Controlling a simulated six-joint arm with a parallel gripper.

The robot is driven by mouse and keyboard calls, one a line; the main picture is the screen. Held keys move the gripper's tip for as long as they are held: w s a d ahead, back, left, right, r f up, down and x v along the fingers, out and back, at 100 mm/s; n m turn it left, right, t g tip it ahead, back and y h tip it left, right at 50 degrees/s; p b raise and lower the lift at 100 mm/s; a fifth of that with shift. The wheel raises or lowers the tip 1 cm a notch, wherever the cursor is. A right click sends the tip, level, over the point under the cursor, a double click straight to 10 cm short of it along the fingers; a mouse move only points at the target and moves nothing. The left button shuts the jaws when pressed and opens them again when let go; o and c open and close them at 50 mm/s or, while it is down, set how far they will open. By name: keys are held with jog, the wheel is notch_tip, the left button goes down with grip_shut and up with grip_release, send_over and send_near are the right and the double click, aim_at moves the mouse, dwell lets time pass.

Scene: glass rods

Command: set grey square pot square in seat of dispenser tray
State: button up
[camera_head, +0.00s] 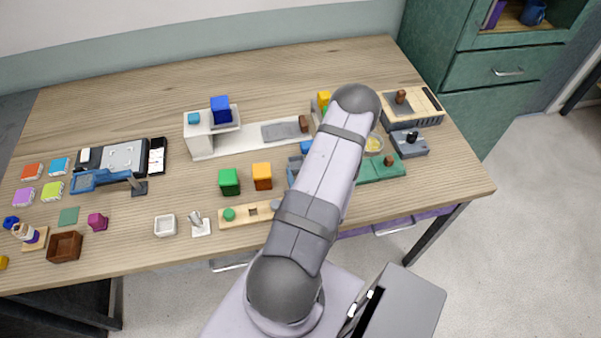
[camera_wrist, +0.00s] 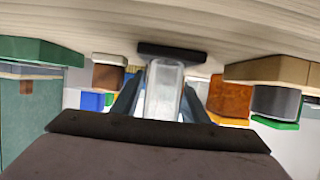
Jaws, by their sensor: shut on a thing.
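My gripper shows in the wrist view (camera_wrist: 163,100), its two blue-grey fingers shut on a pale grey, square-sided, see-through piece (camera_wrist: 164,80), which looks like the grey square pot. A dark flat bar is just beyond it. In the head view my arm hides the gripper and the held piece. What looks like the dispenser is a white stand (camera_head: 199,141) with a blue block (camera_head: 221,106) on its ledge, at the back middle of the table. I cannot make out the seat in either view, nor whether the pot touches anything.
A green block (camera_head: 229,181) and an orange block (camera_head: 262,176) stand in front of the white stand. A wooden strip (camera_head: 246,213) lies nearer me. A beige-topped machine (camera_head: 415,105) and green plate (camera_head: 383,170) are at the right. The back left tabletop is clear.

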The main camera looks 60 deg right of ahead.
jog(key=o, duration=0.8)
jog(key=shift+f, duration=0.1)
jog(key=shift+c, duration=0.2)
jog(key=shift+r, duration=0.25)
jog(key=shift+s+a, duration=0.15)
jog(key=shift+s, duration=0.05)
jog(key=v, duration=0.3)
jog(key=shift+v, duration=1.05)
jog(key=shift+w, duration=0.1)
